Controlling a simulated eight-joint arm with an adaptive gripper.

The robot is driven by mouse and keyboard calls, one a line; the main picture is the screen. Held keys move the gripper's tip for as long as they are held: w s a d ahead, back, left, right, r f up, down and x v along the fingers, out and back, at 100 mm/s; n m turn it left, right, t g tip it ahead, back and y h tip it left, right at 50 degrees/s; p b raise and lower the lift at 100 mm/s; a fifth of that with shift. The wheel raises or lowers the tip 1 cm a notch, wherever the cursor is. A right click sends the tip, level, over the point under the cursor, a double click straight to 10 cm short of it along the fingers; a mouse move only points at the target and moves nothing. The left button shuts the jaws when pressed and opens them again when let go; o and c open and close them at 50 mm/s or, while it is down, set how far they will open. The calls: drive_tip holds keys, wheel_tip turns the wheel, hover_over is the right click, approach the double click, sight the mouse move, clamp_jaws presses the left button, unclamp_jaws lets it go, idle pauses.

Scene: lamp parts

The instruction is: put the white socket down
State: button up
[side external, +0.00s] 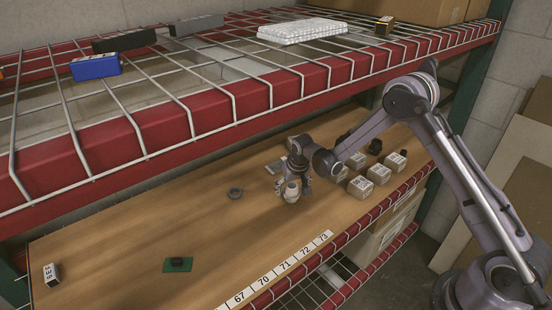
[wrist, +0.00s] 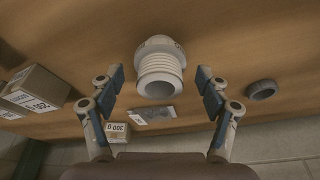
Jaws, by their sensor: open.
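The white socket (wrist: 160,68) is a pale ribbed, threaded piece with a wider collar. In the wrist view it lies between and just beyond the fingers of my gripper (wrist: 160,95), with clear gaps on both sides. My gripper is open. In the side view the socket (side external: 291,191) stands on the wooden shelf (side external: 130,222), directly below my gripper (side external: 293,182), which partly hides it.
Several labelled boxes (side external: 360,187) stand right of my gripper. A dark ring (side external: 235,193) lies to the left, and a green board with a black part (side external: 178,264) is at front left. A wire rack (side external: 200,80) hangs above. The shelf's left middle is clear.

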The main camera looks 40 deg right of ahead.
sight(294, 198)
drive_tip(key=shift+s+r, duration=0.1)
drive_tip(key=shift+r, duration=0.35)
drive_tip(key=v, duration=0.3)
drive_tip(key=s+v, duration=0.1)
drive_tip(key=shift+a+r, duration=0.2)
drive_tip(key=shift+a, duration=0.1)
drive_tip(key=s+a, duration=0.4)
drive_tip(key=s, duration=0.6)
drive_tip(key=s+r+n+t, duration=0.1)
drive_tip(key=s+r, duration=0.2)
drive_tip(key=r, duration=0.4)
drive_tip(key=s+r+n+t, duration=0.1)
drive_tip(key=s+r, duration=0.2)
drive_tip(key=r, duration=0.4)
drive_tip(key=s+r+n+t+y, duration=0.1)
drive_tip(key=s+r+n+t, duration=0.1)
drive_tip(key=s+r, duration=0.3)
drive_tip(key=s+a, duration=0.1)
drive_tip(key=s, duration=0.3)
drive_tip(key=shift+s+r, duration=0.25)
drive_tip(key=shift+r, duration=0.15)
